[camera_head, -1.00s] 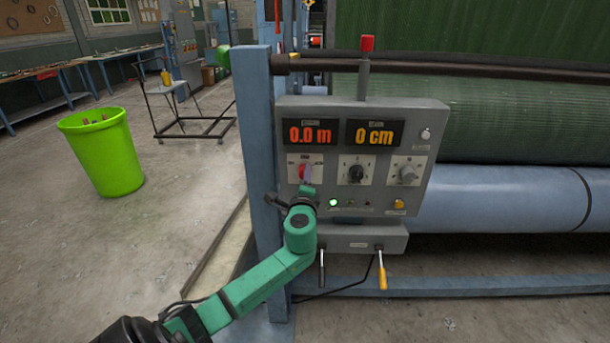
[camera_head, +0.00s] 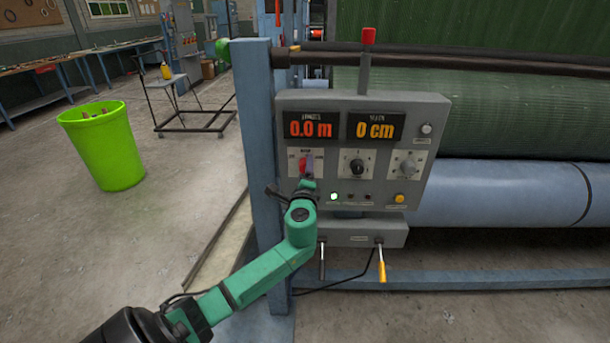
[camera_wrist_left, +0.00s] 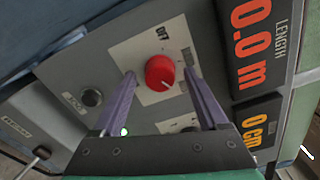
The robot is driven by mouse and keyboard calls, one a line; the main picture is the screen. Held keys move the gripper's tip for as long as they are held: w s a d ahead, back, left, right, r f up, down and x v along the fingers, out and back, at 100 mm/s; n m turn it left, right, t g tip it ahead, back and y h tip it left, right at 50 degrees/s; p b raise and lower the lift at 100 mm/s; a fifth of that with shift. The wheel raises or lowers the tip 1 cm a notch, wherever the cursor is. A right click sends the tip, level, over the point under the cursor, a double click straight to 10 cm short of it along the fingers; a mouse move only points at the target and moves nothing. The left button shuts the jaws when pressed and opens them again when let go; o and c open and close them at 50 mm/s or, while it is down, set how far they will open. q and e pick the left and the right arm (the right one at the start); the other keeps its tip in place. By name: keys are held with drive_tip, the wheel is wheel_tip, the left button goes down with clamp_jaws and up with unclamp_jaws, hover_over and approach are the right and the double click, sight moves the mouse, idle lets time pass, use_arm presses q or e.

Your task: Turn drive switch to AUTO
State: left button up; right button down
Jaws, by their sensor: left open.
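The drive switch is a round red knob (camera_wrist_left: 160,72) on a white plate on the grey control panel (camera_head: 282,122). In the wrist view its white mark points down and slightly right, and "OFF" shows above it. My left gripper (camera_wrist_left: 159,76) is open, with its two purple fingers on either side of the knob. A gap shows on both sides, so it is not gripped. In the head view the left gripper (camera_head: 307,182) is in front of the panel and partly hides the red knob (camera_head: 302,167). My right gripper is not in view.
Two black-and-grey knobs, a black rotary knob (camera_head: 357,167) and a grey one (camera_head: 407,168), sit to the right. Displays read 0.0 m (camera_head: 311,130) and 0 cm (camera_head: 375,130). A yellow-handled lever (camera_head: 382,270) hangs below. A green bin (camera_head: 105,150) stands left.

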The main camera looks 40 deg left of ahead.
use_arm(q)
drive_tip(key=b+v, duration=0.2)
drive_tip(key=v, duration=1.2)
drive_tip(key=shift+s+d+b, duration=0.15)
drive_tip(key=shift+s+b, duration=0.05)
drive_tip(key=shift+b, duration=0.1)
drive_tip(key=shift+f, duration=0.1)
drive_tip(key=s+f+n+g+h, duration=0.1)
drive_tip(key=s+f+g+h, duration=0.2)
drive_tip(key=f, duration=1.6)
drive_tip(key=s+f+n+g+h, duration=0.1)
drive_tip(key=f+n+g+h, duration=0.2)
drive_tip(key=f, duration=1.5)
drive_tip(key=s+d+f+n+g+h, duration=0.2)
drive_tip(key=s+f+g, duration=0.1)
drive_tip(key=s+f, duration=0.55)
drive_tip(key=s+d+f+n+g+h, duration=0.1)
drive_tip(key=s+d+f+g, duration=0.15)
drive_tip(key=s+f, duration=0.55)
drive_tip(key=s+d+f+n+g+h, duration=0.1)
drive_tip(key=s+d+f+n, duration=0.1)
drive_tip(key=s, duration=0.5)
drive_tip(key=s+d+f+n+g, duration=0.1)
drive_tip(key=s+d+f+n, duration=0.1)
drive_tip(key=s+f, duration=0.3)
drive_tip(key=shift+s+d+n+h, duration=0.2)
drive_tip(key=shift+s+n+h, duration=0.2)
drive_tip(key=shift+s, duration=0.6)
